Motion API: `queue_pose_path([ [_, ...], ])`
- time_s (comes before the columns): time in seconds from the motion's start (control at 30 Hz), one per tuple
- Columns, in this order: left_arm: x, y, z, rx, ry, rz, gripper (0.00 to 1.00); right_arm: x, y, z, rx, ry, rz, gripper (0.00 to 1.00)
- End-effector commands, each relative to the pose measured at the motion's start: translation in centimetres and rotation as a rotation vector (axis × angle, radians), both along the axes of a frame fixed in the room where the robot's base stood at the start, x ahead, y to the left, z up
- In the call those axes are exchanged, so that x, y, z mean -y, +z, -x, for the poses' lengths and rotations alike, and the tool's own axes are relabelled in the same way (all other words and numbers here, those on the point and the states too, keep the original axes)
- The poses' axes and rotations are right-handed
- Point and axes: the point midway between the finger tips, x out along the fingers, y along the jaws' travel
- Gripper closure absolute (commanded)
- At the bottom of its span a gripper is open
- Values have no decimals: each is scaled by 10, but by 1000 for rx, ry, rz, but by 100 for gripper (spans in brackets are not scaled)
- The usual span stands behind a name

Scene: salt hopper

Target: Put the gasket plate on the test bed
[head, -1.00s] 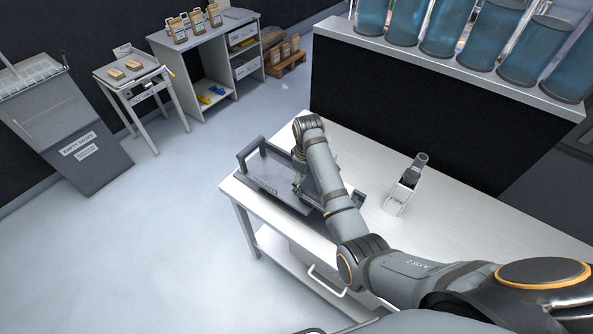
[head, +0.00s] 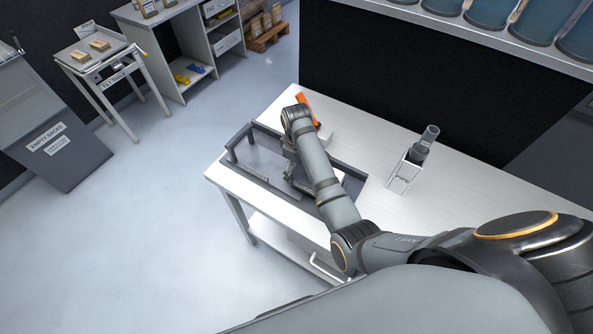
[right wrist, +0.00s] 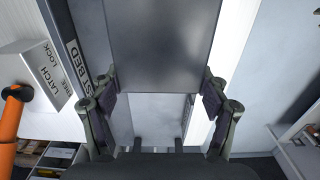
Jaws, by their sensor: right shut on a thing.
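The gasket plate appears as a dark grey flat panel (right wrist: 160,45) in the right wrist view, with its near end between my fingers. My right gripper (right wrist: 160,85) is shut on its two side edges. In the head view my right gripper (head: 292,172) is low over the test bed (head: 348,172), a dark-rimmed frame on the bench, and my arm hides part of it. The partly visible "TEST BED" label (right wrist: 72,48) is left of the plate in the wrist view. I cannot tell whether the plate touches the bed. My left gripper is out of view.
An orange lever (head: 306,106) stands behind the bed; beside it a box (right wrist: 32,72) reads "LATCH", "LOCK" and "FREE". A white holder (head: 404,177) with a grey cylinder stands to the right on the bench (head: 450,200). The bench between is clear.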

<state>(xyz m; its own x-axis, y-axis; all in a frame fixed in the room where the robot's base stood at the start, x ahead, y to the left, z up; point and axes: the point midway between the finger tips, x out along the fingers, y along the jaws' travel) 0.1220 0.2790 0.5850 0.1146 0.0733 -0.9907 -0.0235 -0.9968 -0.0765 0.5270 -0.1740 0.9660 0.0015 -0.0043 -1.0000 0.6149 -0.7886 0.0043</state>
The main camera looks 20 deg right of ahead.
Motion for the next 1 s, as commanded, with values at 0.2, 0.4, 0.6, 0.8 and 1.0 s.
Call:
queue_pose_path([
  [0.2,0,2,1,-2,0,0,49,0,0,1,-3,0,-1,85],
  [0.4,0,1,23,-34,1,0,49,0,-4,1,-4,0,-1,9],
  [0.6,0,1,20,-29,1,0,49,0,-3,1,-4,0,-1,2],
  [0.8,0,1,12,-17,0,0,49,0,-3,1,-4,0,-1,2],
  [1.0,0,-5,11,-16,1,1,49,0,24,0,1,-1,-1,2],
])
